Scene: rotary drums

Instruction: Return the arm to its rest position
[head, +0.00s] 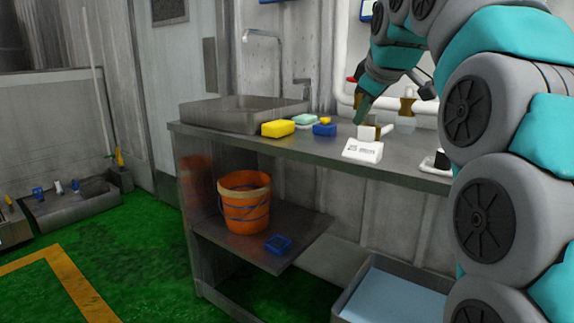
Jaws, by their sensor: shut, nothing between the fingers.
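My arm, with grey joints and teal covers, fills the right side of the head view and arches over the steel counter (225,137). My gripper (363,110) points down above the counter's back part, near a white block with a tan side (371,131). Its fingers are small and partly dark in the picture; they look shut, with nothing visible between them. I cannot tell whether the fingertips touch the block or only pass behind it.
On the counter are a yellow sponge (278,128), a blue block (324,130), a white labelled sign (362,151) and an amber-topped bottle (406,110). A sink (235,113) with a tap stands left. Below are an orange bucket (244,205) and a blue-bottomed tray (395,297).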

